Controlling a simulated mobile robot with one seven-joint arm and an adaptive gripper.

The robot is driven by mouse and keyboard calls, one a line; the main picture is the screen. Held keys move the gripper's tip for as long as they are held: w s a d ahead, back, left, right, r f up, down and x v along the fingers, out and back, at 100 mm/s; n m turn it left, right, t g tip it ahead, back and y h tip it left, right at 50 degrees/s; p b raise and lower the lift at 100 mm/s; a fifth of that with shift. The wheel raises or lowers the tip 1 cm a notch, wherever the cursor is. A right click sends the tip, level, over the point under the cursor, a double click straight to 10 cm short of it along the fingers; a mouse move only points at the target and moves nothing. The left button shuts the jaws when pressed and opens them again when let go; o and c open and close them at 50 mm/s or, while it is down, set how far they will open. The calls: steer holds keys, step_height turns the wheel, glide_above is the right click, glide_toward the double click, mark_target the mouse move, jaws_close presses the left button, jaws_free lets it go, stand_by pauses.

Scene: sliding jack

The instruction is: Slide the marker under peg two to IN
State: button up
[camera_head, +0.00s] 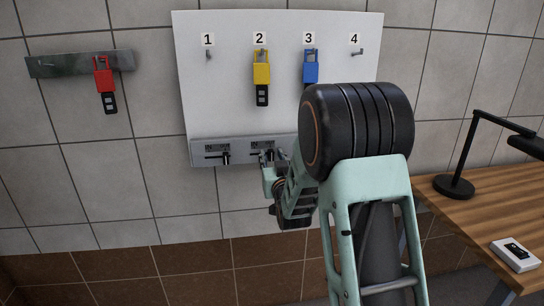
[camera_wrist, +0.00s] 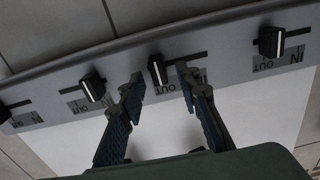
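In the wrist view the panel appears turned round, with OUT left of IN on the labels. The peg-two marker (camera_wrist: 157,70) is a small dark knob at the OUT end of its slot. It also shows in the head view (camera_head: 269,154) below the yellow tag. My gripper (camera_wrist: 160,76) is open, with one fingertip on each side of this knob and a gap visible to each; whether either touches is unclear. In the head view my gripper (camera_head: 267,166) is at the panel's lower strip, and my arm hides the panel's right part.
The peg-one marker (camera_head: 226,157) is beside it. Yellow (camera_head: 262,73) and blue (camera_head: 311,67) tags hang on pegs 2 and 3. A red tag (camera_head: 104,77) hangs on a left rail (camera_head: 70,65). A wooden table (camera_head: 475,220) with a lamp (camera_head: 455,185) stands right.

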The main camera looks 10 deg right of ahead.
steer(key=shift+w, duration=0.4)
jaws_close()
